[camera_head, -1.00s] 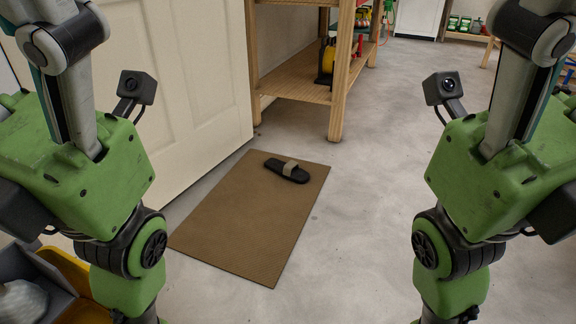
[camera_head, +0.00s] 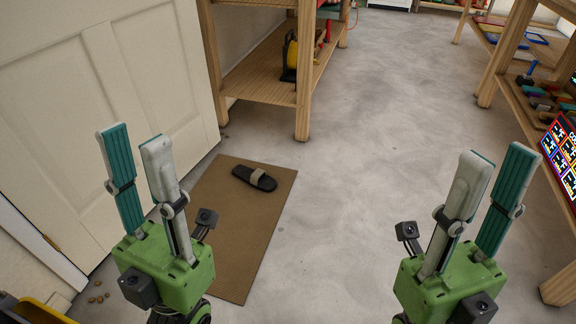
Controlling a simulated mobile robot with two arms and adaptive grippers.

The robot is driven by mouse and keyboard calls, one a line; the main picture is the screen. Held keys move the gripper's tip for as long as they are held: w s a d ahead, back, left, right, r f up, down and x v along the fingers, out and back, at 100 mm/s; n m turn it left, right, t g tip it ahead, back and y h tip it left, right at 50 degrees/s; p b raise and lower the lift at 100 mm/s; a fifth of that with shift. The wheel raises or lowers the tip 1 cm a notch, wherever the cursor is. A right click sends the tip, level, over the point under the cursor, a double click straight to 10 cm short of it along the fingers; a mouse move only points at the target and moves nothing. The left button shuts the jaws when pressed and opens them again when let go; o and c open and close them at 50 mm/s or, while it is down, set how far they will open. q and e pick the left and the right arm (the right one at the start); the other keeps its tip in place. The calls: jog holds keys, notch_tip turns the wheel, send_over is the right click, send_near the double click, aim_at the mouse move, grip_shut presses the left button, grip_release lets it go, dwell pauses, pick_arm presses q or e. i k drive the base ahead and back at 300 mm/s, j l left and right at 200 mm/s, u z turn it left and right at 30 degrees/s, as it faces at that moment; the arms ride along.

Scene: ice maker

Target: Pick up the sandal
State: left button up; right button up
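My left gripper (camera_head: 134,142) points up at the left, in front of the white door and left of the sandal in the picture. Its two fingers are apart with nothing between them. My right gripper (camera_head: 497,166) points up at the lower right, over the grey floor, far to the right of the sandal. Its fingers are also apart and empty. My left arm covers part of the mat's left side.
The white door (camera_head: 80,70) stands along the left. A wooden shelf (camera_head: 258,82) stands beyond the mat, with a yellow and black item (camera_head: 290,55) on it. Wooden shelving (camera_head: 490,85) lines the right. The concrete floor (camera_head: 350,170) between is clear. Small brown bits (camera_head: 96,298) lie by the door.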

aim_at(258, 178)
jog(key=i+l+z, duration=0.3)
jog(key=i, duration=0.55)
jog(key=i+z, duration=0.3)
jog(key=i, duration=0.5)
jog(key=i+l+u, duration=0.1)
jog(key=i+u, duration=0.25)
jog(key=u, duration=0.15)
jog(key=i+l+u, duration=0.2)
jog(key=u, duration=0.25)
jog(key=i+l+u, duration=0.35)
jog(key=u, duration=0.15)
